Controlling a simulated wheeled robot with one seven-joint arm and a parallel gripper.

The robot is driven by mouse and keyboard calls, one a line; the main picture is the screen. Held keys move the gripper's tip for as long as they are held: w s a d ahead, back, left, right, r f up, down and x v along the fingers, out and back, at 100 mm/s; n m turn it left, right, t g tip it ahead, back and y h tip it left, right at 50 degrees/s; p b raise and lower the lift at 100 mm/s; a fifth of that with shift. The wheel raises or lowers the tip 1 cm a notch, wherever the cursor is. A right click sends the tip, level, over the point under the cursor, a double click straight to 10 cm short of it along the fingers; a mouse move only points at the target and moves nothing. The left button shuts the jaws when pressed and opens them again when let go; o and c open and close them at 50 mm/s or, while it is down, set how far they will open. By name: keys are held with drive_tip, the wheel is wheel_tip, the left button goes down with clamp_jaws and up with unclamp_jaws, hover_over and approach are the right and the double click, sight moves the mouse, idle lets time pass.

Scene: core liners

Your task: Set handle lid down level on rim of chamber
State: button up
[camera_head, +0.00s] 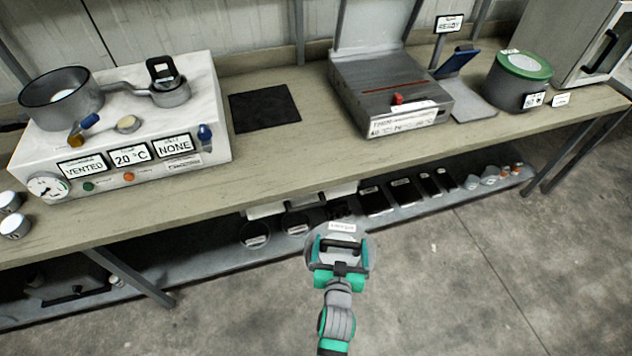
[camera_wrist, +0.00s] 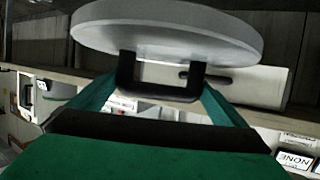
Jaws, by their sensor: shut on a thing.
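My gripper (camera_head: 341,246) is shut on the black handle of a round pale grey lid (camera_head: 322,232), held in front of the bench, below its top and over the floor. In the wrist view the lid (camera_wrist: 168,28) fills the top, its black bar handle (camera_wrist: 160,92) between the green fingers. The chamber is an open, dark-rimmed round pot (camera_head: 62,103) on the left of a white unit (camera_head: 205,95) on the bench. Its top is uncovered and well away from the lid. The pot's floor is partly visible.
The unit has gauges, valves, a small fitting (camera_head: 168,88) and signs reading VENTED, 20 °C and NONE. A black mat (camera_head: 264,107), a grey metal box (camera_head: 385,85) and a green-lidded pot (camera_head: 520,80) stand rightward. The lower shelf (camera_head: 225,275) holds several dishes.

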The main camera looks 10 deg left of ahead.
drive_tip(key=d+f+m+h, duration=0.1)
drive_tip(key=d+f, duration=0.9)
drive_tip(key=f, duration=0.2)
drive_tip(key=shift+s+d+f+h, duration=0.35)
drive_tip(key=shift+s+h, duration=0.05)
drive_tip(key=shift+s, duration=0.05)
drive_tip(key=shift+w+d, duration=0.1)
